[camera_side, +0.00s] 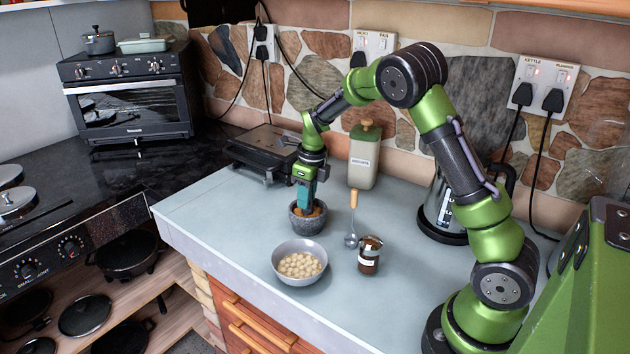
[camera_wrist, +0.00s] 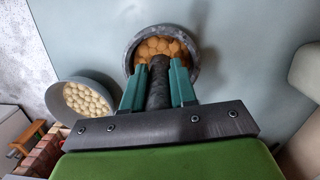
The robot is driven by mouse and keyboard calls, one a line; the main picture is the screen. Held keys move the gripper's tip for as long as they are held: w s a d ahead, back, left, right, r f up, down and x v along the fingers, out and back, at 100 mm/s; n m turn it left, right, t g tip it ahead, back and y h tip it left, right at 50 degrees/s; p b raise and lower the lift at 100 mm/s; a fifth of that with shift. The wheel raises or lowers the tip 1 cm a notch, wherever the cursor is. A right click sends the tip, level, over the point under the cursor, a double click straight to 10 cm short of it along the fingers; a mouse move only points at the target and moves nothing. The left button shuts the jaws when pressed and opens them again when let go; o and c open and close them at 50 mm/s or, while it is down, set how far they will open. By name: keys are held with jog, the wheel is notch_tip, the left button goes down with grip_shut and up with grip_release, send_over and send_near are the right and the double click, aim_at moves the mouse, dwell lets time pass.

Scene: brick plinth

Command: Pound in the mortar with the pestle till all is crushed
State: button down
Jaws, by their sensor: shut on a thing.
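The grey stone mortar (camera_side: 307,219) stands on the pale counter and holds orange-brown rounded pieces (camera_side: 312,211). In the wrist view the mortar (camera_wrist: 131,54) is round, and many of the pieces (camera_wrist: 160,46) in it look whole. My gripper (camera_side: 304,205) is directly above the mortar, pointing down. In the wrist view my gripper (camera_wrist: 158,85) has its green fingers shut on the dark pestle (camera_wrist: 158,82), one finger on each side. The pestle points into the mortar. Its lower tip is not clearly visible, so I cannot tell whether it touches the pieces.
A grey bowl of pale round pieces (camera_side: 300,281) stands in front of the mortar. A labelled jar (camera_side: 369,256), a wooden-handled spoon (camera_side: 352,220), a tall canister (camera_side: 364,160) and a kettle (camera_side: 440,205) stand to the right. A dark grill (camera_side: 263,150) is behind. The counter's left part is clear.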

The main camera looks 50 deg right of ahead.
jog(key=shift+r, duration=0.65)
jog(key=shift+f, duration=0.15)
jog(key=shift+f, duration=0.95)
jog(key=shift+r, duration=1.1)
jog(key=shift+f, duration=0.1)
jog(key=shift+f, duration=1)
